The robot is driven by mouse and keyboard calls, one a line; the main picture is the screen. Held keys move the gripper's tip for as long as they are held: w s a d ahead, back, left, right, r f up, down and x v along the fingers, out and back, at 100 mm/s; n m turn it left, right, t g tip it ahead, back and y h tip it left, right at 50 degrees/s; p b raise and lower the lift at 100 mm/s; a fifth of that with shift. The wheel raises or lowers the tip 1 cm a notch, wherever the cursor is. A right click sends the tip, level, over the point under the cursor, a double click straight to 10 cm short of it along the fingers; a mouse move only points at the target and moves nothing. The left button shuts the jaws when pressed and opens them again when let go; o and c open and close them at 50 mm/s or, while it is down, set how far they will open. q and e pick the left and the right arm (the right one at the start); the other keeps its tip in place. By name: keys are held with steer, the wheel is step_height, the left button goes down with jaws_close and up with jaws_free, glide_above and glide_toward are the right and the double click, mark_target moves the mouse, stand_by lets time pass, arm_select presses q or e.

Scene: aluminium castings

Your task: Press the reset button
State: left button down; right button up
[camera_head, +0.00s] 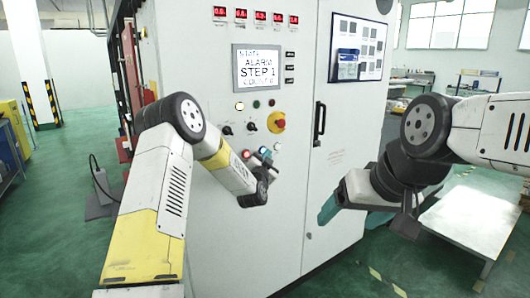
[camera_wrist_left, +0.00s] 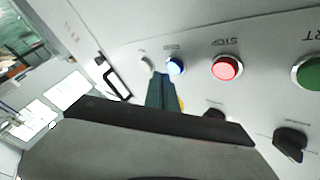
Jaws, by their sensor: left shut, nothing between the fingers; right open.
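The blue button (camera_wrist_left: 176,67) is on the white cabinet's panel, between the red STOP button (camera_wrist_left: 226,68) and a small white one (camera_wrist_left: 147,63); its label is too small to read. In the head view the blue button (camera_head: 263,151) shows beside the red one (camera_head: 246,154). My left gripper (camera_wrist_left: 162,78) is shut and empty, its teal fingertips close beside the blue button in the wrist view. I cannot tell whether they touch it. My right gripper (camera_head: 328,209) is open, in front of the cabinet's right side, away from the buttons; its fingers are partly hidden.
The cabinet (camera_head: 255,240) carries a screen (camera_head: 258,68) reading ALARM and STEP 1, a red-and-yellow knob (camera_head: 276,122) and black selector knobs. A green START button (camera_wrist_left: 309,73) sits right of STOP in the wrist view. A door handle (camera_head: 319,118) stands out. A pale table (camera_head: 475,220) stands at right.

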stand_by(0.7)
arm_select(q)
steer(key=shift+w+a, duration=0.25)
steer(key=shift+w, duration=0.1)
steer(key=shift+w+a, duration=0.25)
steer(key=shift+w, duration=0.1)
stand_by(0.6)
steer(key=shift+s+d, duration=0.1)
steer(key=shift+s, duration=0.05)
steer(key=shift+s+d, duration=0.35)
steer(key=shift+s, duration=0.2)
steer(key=shift+s+d, duration=0.75)
steer(key=shift+s, duration=0.25)
steer(key=shift+s+d, duration=0.75)
steer(key=shift+s, duration=0.25)
steer(key=shift+r, duration=0.1)
